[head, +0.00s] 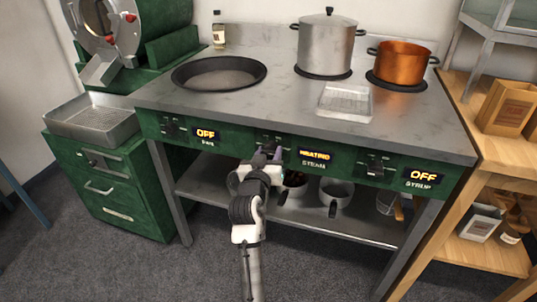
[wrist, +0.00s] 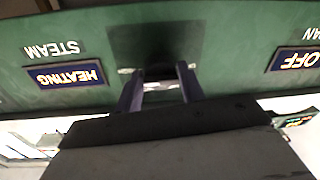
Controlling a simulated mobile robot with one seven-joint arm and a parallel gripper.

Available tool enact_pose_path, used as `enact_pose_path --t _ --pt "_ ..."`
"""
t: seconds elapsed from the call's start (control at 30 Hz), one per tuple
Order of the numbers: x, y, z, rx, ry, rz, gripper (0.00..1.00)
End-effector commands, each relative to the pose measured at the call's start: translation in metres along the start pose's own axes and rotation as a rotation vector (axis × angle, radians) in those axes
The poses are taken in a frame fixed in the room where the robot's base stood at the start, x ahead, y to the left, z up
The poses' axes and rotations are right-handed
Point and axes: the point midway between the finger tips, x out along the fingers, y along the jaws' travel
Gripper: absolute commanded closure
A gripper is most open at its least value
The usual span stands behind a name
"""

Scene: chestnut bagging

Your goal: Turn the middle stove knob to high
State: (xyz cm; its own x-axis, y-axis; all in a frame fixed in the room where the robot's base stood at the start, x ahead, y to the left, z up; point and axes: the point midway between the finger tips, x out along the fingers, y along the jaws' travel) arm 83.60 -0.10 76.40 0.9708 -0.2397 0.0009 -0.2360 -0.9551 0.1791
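The middle stove knob sits on the green front panel, left of the lit display reading "HEATING" (head: 315,155) over the label "STEAM". My gripper (head: 267,152) is right at this knob and hides most of it in the head view. In the wrist view the picture is upside down. There the two dark fingers of my gripper (wrist: 160,82) stand apart, pointing at the panel, with a pale piece (wrist: 160,74) between their tips, probably the knob. I cannot tell whether the fingers press on it.
The left display reads "OFF" (head: 205,134) for the pan, and the right one reads "OFF" (head: 423,176) for syrup. A steel pot (head: 326,45), a copper pot (head: 401,62), a wide pan (head: 219,73) and a tray (head: 345,102) stand on the stove top. A shelf with bowls lies below.

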Motion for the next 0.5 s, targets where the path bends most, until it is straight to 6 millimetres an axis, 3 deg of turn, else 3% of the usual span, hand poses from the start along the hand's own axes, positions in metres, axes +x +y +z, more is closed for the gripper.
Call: enact_pose_path --t 0.03,0.13,0.5 --pt "0.0002 0.0022 0.0001 0.001 -0.001 0.004 0.55" --pt "0.0002 0.0017 0.0002 0.000 -0.001 0.003 0.42" --pt "0.0001 0.0005 0.0004 -0.001 -0.001 0.001 0.42"
